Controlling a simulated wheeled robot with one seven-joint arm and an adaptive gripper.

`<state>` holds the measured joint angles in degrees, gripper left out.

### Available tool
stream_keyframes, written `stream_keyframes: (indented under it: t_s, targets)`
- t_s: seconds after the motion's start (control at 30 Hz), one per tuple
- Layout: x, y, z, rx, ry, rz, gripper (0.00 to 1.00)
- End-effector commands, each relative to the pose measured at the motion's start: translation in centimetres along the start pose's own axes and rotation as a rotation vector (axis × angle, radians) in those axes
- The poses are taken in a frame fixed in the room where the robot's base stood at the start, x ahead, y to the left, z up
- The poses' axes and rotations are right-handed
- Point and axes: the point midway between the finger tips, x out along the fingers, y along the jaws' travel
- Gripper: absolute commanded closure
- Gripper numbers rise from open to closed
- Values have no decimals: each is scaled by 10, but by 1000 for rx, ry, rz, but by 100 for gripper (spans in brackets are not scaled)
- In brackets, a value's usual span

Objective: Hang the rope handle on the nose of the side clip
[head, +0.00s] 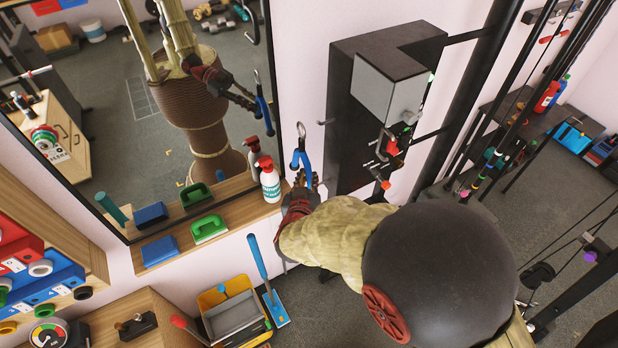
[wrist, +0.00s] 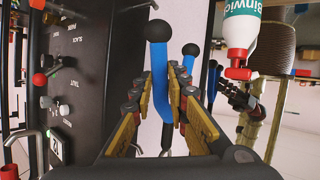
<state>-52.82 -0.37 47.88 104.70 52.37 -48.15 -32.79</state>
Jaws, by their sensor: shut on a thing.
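The blue rope handle (head: 301,158) hangs in two strands under a metal ring at its top, left of the machine. My gripper (head: 302,184) is shut on it below the ring. In the wrist view, the blue strand of the rope handle (wrist: 159,80), with a black ball end, sits between the gold finger pads of my gripper (wrist: 161,95). A second black ball shows behind it.
The black machine (head: 345,130) with a grey box (head: 385,90) and jutting knobs is close on the right. A wall mirror (head: 110,130) repeats my arm and the handle. A white spray bottle (head: 270,184) stands on the ledge beside my gripper.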

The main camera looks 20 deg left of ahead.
Motion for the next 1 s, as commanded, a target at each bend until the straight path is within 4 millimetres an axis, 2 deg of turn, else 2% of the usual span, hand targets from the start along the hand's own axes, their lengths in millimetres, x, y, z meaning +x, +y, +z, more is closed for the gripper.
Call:
stream_keyframes:
  t_s: [0.63, 1.0]
  targets:
    - [-17, -39, 18, 1, 2, -2, 100]
    - [-19, -43, 20, 1, 2, 0, 100]
